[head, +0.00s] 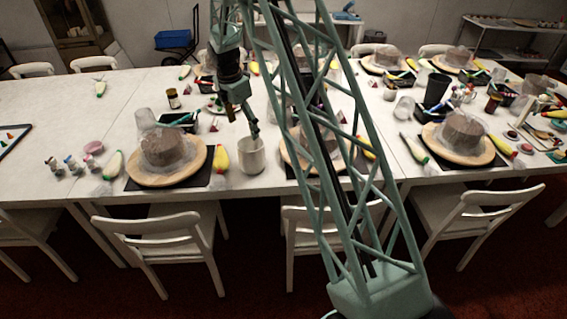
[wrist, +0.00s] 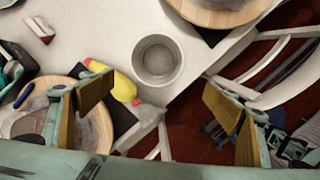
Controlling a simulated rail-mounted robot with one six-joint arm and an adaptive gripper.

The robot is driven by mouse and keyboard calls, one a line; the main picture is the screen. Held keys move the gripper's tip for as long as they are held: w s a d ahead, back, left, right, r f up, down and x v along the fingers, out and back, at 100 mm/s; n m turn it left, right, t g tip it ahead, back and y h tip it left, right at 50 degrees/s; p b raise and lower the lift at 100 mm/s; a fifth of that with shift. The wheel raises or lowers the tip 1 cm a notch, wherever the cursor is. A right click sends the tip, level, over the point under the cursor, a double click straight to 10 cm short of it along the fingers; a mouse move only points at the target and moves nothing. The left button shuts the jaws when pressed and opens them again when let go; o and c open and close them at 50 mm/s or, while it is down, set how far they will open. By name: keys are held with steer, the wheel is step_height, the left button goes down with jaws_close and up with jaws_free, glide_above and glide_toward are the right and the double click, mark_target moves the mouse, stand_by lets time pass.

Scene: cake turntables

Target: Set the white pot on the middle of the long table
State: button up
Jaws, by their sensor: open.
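The white pot (head: 251,157) stands upright on the long table (head: 50,105), near its front edge, right of a turntable with a brown cake. In the wrist view the pot (wrist: 145,66) is seen from above and looks empty inside. My gripper (head: 252,128) hangs just above the pot in the head view. In the wrist view my gripper (wrist: 165,112) has its two fingers wide apart, with nothing between them. The pot's rim lies ahead of the fingers, apart from them. My arm hides part of the table's centre in the head view.
A wooden turntable with a wrapped cake (head: 163,152) stands left of the pot, and a yellow-tipped piping bag (head: 221,160) lies between them. Another turntable (head: 290,158) stands right of the pot. The table's far left is mostly clear. Chairs (head: 160,240) line the front edge.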

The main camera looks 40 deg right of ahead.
steer(key=s+a+r+m+t, duration=0.1)
steer(key=s+a+r+m, duration=0.25)
steer(key=s+r, duration=0.6)
steer(key=s+a+r+m, duration=0.3)
steer(key=s+a+r, duration=0.25)
steer(key=r, duration=0.65)
steer(key=s+a+r+m+t, duration=0.1)
steer(key=s+a+r+m, duration=0.25)
steer(key=s+r, duration=0.6)
steer(key=s+a+r+m, duration=0.2)
steer(key=s+a+m, duration=0.1)
steer(key=s, duration=0.9)
steer(key=s+a+r+m+y, duration=0.1)
steer(key=s+a+m, duration=0.2)
steer(key=s, duration=0.9)
steer(key=s+a+r+m+t, duration=0.1)
steer(key=s+a+r+m, duration=0.1)
steer(key=s, duration=1)
steer(key=shift+s+a+r+m+y, duration=0.35)
steer(key=shift+a+m, duration=0.45)
steer(key=shift+a, duration=0.15)
steer(key=shift+s, duration=0.1)
steer(key=shift+r, duration=0.1)
